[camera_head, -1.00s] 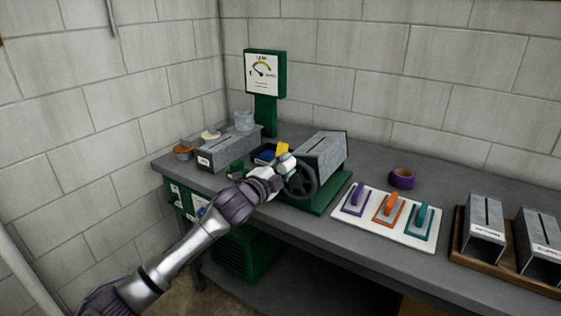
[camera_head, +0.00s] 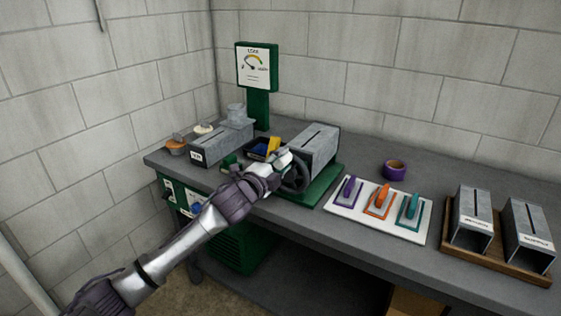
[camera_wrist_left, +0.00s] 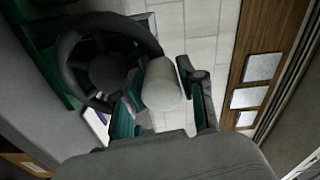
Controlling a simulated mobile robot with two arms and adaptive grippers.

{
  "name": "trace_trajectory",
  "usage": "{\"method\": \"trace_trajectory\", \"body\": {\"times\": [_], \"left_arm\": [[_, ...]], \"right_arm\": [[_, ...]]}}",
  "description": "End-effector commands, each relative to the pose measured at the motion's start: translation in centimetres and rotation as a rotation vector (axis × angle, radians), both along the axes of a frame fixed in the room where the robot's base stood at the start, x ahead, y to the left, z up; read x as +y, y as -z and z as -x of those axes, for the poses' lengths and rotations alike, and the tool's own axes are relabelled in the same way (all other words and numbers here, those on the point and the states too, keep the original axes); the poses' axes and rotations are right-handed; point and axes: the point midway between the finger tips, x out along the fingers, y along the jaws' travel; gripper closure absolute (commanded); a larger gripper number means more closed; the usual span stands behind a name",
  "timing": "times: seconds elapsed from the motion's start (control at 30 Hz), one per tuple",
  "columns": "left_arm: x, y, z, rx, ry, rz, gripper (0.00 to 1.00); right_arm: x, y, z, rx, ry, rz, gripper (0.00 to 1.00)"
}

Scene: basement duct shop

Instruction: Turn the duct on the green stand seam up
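The grey metal duct (camera_head: 316,152) lies on the green stand (camera_head: 322,190). A dark seam line (camera_head: 314,136) shows on its upper face. A dark handwheel (camera_head: 296,180) stands at the duct's near left end and also shows in the left wrist view (camera_wrist_left: 105,62). My left gripper (camera_head: 279,166) is at the wheel's upper left. In the left wrist view, its fingers (camera_wrist_left: 163,95) lie close on both sides of the wheel's pale knob (camera_wrist_left: 161,84) and look shut on it. My right gripper is not in view.
Left of the stand are another grey duct (camera_head: 222,144), a dark bin with yellow and blue things (camera_head: 262,151) and a green gauge post (camera_head: 258,108). Right are a white board (camera_head: 335,208) with three coloured-handled tools, purple tape (camera_head: 394,170) and a wooden tray (camera_head: 497,264) with two ducts.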

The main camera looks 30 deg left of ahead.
Motion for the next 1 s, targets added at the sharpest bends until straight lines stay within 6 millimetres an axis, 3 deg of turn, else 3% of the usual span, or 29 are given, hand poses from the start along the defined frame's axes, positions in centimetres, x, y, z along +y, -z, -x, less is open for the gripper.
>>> {"method": "trace_trajectory", "body": {"times": [0.1,0.47,1.0], "left_arm": [[0.0,0.0,0.0,0.0,0.0,0.0,0.4],[0.1,0.0,0.5,0.0,-0.002,-0.001,0.4],[0.8,0.2,10.3,0.003,-0.001,0.0,0.4]], "right_arm": [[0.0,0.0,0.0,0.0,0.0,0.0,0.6],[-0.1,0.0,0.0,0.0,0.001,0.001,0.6],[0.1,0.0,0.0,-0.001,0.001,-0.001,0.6]]}}
